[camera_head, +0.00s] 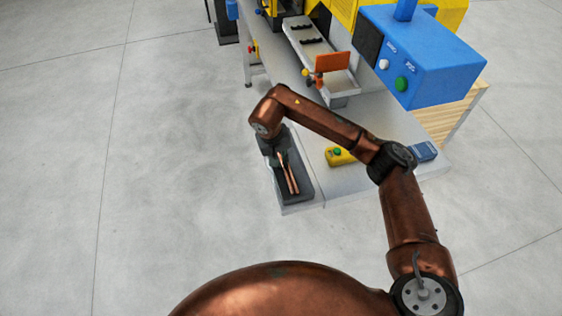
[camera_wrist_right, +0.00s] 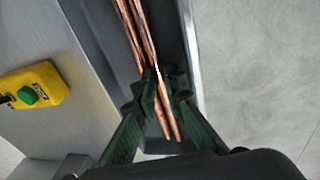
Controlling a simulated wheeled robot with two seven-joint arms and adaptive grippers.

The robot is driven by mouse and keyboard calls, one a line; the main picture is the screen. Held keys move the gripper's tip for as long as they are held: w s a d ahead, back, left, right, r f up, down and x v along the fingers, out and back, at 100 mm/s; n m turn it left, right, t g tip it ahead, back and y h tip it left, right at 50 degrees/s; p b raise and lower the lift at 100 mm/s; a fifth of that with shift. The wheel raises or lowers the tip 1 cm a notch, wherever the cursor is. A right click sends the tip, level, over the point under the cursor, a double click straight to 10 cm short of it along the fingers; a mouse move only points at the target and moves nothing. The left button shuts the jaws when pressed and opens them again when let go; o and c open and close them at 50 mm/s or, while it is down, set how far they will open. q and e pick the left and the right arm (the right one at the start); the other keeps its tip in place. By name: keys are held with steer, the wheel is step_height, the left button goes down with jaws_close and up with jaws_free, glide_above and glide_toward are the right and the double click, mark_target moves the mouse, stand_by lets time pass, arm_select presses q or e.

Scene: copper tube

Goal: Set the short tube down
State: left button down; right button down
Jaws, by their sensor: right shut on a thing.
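My right gripper (camera_wrist_right: 163,92) is shut on a thin copper tube (camera_wrist_right: 171,126), whose near end sticks out between the green fingers in the right wrist view. Copper tubes (camera_wrist_right: 135,22) run close side by side away from the fingertips, along the dark tray (camera_wrist_right: 180,30). In the head view the tubes (camera_head: 290,178) show in the tray (camera_head: 305,193) below my right gripper (camera_head: 280,156). I cannot tell whether the held tube touches the tray floor, or which tube is shorter. My left gripper is not in view.
The tray lies along the left edge of the grey table (camera_head: 375,190). A yellow box with a green button (camera_head: 339,156) stands right of it. Behind are an orange plate (camera_head: 332,62) on a fixture and a blue control box (camera_head: 430,60). Open floor lies left.

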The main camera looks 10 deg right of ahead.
steer(key=c, duration=2.2)
jaws_free()
steer(key=shift+s+d+f, duration=0.15)
steer(key=shift+f, duration=0.25)
steer(key=shift+s+d+f, duration=0.1)
steer(key=shift+d+f, duration=0.05)
steer(key=shift+f, duration=0.2)
steer(key=shift+o, duration=1.1)
steer(key=shift+d, duration=0.1)
steer(key=shift+w+f, duration=0.1)
steer(key=shift+w+r, duration=0.1)
steer(key=shift+r, duration=0.1)
steer(key=shift+r+p, duration=0.2)
steer(key=shift+p, duration=0.1)
steer(key=w+v, duration=0.1)
steer(key=v, duration=0.7)
steer(key=shift+s+r, duration=0.25)
steer(key=shift+s, duration=0.05)
